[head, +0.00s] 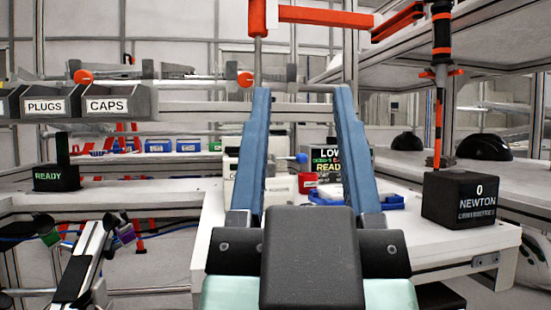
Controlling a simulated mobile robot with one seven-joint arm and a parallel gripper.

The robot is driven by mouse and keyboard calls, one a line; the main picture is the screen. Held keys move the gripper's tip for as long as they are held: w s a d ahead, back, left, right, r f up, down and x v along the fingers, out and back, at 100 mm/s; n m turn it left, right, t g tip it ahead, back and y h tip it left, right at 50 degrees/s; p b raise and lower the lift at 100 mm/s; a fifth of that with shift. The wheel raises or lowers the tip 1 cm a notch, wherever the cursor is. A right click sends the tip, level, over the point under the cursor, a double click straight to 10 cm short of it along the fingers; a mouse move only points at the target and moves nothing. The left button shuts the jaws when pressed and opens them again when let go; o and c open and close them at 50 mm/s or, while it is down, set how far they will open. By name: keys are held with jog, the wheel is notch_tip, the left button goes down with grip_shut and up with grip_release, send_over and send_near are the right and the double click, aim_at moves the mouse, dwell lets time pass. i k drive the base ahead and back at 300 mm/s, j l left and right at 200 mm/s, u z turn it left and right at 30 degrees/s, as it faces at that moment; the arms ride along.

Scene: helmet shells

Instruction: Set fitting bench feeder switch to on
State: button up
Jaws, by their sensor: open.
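The white fitting bench (405,228) stands ahead of me. On it, between my fingers, is a pale boxy unit (282,185), partly hidden by my left finger. A small lever with a blue round tip (300,158) sticks out of it to the right. It may be the feeder switch; its on or off position is not readable. Behind it a dark display (325,160) reads "LOW" and "READY", partly covered by my right finger. My gripper (303,93) is open and empty, its two blue fingers spread wide, pointing forward over the bench.
A black "0 NEWTON" box (461,200) stands at the bench's right, with an orange-black post (438,120) behind it. A red container (308,182) and blue tray (373,200) lie near the lever. An orange arm (325,16) hangs above. A "READY" box (56,178) stands left.

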aim_at(232, 152)
jog(key=i+j+z, duration=0.15)
jog(key=j, duration=0.3)
jog(key=i+j+z, duration=0.2)
jog(key=j, duration=0.3)
jog(key=j+z, duration=0.15)
jog(key=j, duration=0.35)
jog(key=k, duration=0.35)
